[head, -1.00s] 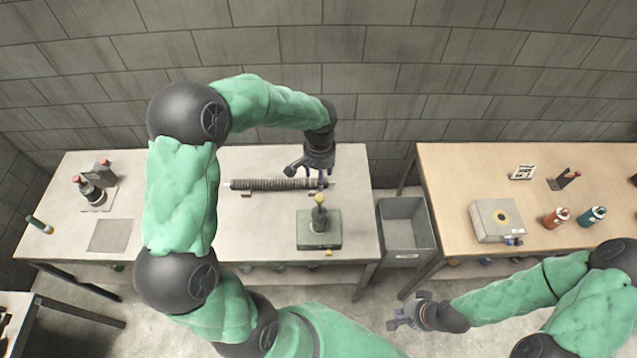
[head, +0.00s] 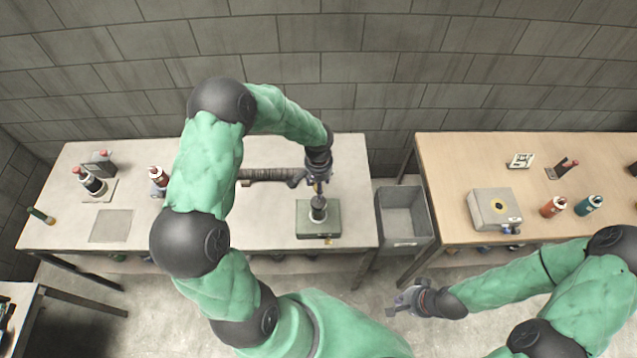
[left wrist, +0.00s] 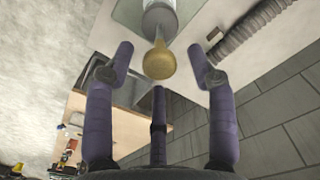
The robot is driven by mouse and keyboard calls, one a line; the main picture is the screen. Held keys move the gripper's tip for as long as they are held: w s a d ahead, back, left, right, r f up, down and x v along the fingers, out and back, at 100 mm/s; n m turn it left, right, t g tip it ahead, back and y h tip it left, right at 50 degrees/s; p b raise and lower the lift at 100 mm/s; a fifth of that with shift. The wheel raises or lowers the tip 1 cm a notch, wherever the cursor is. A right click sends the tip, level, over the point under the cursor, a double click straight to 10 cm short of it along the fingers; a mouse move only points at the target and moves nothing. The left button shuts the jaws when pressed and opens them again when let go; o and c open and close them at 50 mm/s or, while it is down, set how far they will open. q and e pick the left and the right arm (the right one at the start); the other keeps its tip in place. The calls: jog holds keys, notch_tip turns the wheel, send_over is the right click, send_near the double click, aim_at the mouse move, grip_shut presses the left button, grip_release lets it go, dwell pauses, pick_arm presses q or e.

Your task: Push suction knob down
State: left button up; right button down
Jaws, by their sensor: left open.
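The suction knob is a rounded yellow knob (left wrist: 160,62) on a grey cylinder (left wrist: 160,18). In the head view the dark cylinder (head: 318,211) stands upright on a grey-green box (head: 318,229) near the right end of the left table. My left gripper (head: 317,184) is directly above it and partly hides the knob. In the left wrist view its purple fingers (left wrist: 160,52) are spread, with the knob between the two upper fingertips and no clear contact. My right gripper (head: 402,302) is open and empty, low in front of the gap between the tables.
A dark ribbed mesh tube (head: 268,174) lies behind the box, partly hidden by my left arm. A grey bin (head: 404,238) stands between the tables. The right table (head: 450,190) holds a box with a yellow-ringed hole (head: 495,209) and bottles. Bottles also stand at far left.

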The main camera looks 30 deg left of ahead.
pick_arm(q)
grip_shut()
jog(key=b, duration=0.6)
send_over(318, 208)
jog(key=w+a, duration=0.1)
jog(key=w, duration=0.1)
notch_tip(318, 208, down, 5)
jog(key=shift+w+f, duration=0.1)
jog(key=shift+f, duration=0.1)
jog(key=shift+c, duration=1.1)
grip_release()
jog(key=shift+o, duration=1.1)
